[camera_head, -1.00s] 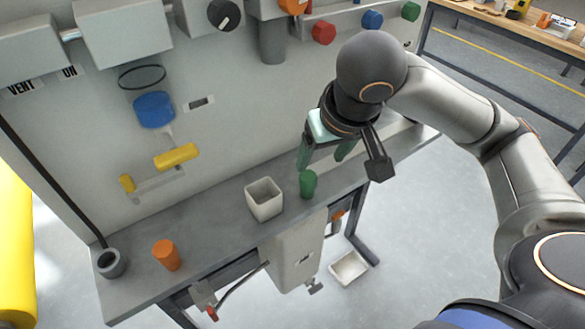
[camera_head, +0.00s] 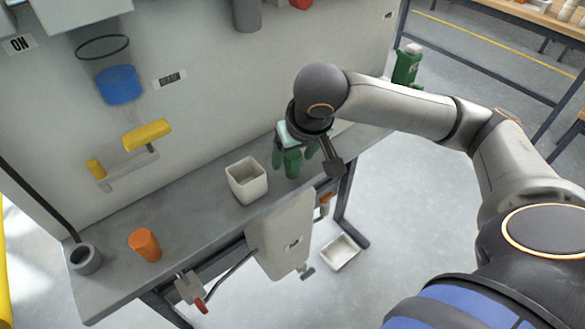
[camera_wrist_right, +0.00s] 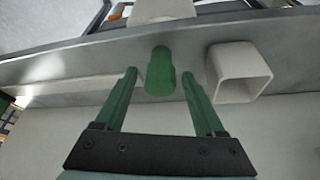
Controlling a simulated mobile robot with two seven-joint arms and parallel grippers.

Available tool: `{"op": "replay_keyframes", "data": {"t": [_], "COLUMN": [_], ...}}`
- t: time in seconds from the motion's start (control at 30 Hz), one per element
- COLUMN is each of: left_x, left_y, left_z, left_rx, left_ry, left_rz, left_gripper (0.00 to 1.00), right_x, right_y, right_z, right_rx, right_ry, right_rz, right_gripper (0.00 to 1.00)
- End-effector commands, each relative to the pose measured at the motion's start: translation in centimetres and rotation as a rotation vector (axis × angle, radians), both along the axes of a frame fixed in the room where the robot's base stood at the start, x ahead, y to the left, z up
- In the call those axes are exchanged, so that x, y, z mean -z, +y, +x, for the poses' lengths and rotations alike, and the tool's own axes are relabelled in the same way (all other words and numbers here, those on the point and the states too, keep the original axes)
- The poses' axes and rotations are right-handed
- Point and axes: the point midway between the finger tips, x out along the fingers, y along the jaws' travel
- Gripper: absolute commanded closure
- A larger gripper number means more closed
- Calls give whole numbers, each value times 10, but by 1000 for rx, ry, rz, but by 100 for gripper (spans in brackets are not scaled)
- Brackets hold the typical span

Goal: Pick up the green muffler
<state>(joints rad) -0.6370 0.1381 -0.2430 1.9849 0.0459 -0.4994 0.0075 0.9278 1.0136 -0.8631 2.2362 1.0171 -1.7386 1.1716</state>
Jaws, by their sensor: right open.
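The green muffler (camera_head: 292,165) stands upright on the grey bench shelf (camera_head: 200,205), just right of a white square cup. My right gripper (camera_head: 294,156) is open above and around it, with a green finger to each side in the head view. In the right wrist view the muffler (camera_wrist_right: 160,72) shows between and beyond the two spread fingertips of the gripper (camera_wrist_right: 158,72). I cannot tell whether either finger touches it. My left gripper is not in view.
The white square cup (camera_head: 246,181) stands close to the left of the muffler; it also shows in the wrist view (camera_wrist_right: 238,72). An orange cylinder (camera_head: 145,245) and a grey round holder (camera_head: 84,257) stand further left. The panel wall rises behind the shelf.

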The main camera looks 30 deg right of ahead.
Motion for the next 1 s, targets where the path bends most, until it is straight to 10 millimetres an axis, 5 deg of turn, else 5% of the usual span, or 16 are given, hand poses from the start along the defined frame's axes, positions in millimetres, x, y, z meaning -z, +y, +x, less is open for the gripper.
{"op": "replay_keyframes", "data": {"t": [0.27,0.9,1.0], "left_x": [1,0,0], "left_y": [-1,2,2], "left_z": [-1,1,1], "left_rx": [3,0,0], "left_ry": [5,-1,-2], "left_rz": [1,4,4], "left_gripper": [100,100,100], "right_x": [4,4,4], "right_y": [-1,0,0], "right_z": [2,2,2], "right_rx": [-1,-1,-1], "right_ry": [-1,-1,-1], "right_rz": [-1,-1,-1], "right_gripper": [29,100,100]}}
